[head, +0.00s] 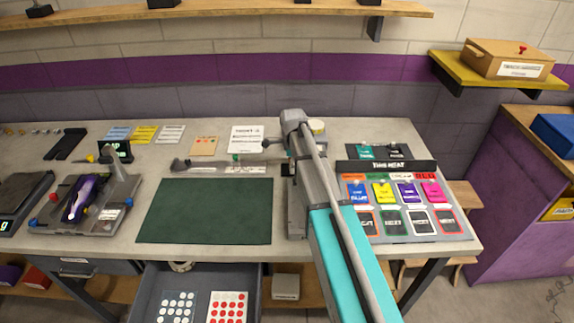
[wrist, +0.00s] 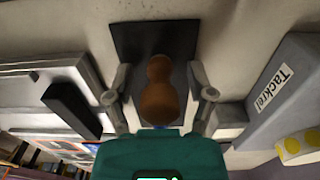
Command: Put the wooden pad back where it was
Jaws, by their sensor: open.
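In the wrist view, a brown wooden piece with a rounded, knob-like handle (wrist: 158,98) stands between the two fingers of my gripper (wrist: 160,78). It appears to be the wooden pad. The fingers are open, one on each side, with a gap to the handle. A dark square (wrist: 135,38) lies just beyond the handle; I cannot tell whether it is the pad's base or a separate mat. In the head view, my arm crosses the right-centre of the bench and hides the pad and the gripper.
A grey block labelled "Tackrel" (wrist: 270,95) is close on the right in the wrist view. A dark block (wrist: 72,108) is on the left. In the head view, a green mat (head: 205,212) lies left of my arm and a card board (head: 448,225) right. A drawer (head: 150,290) stands open below.

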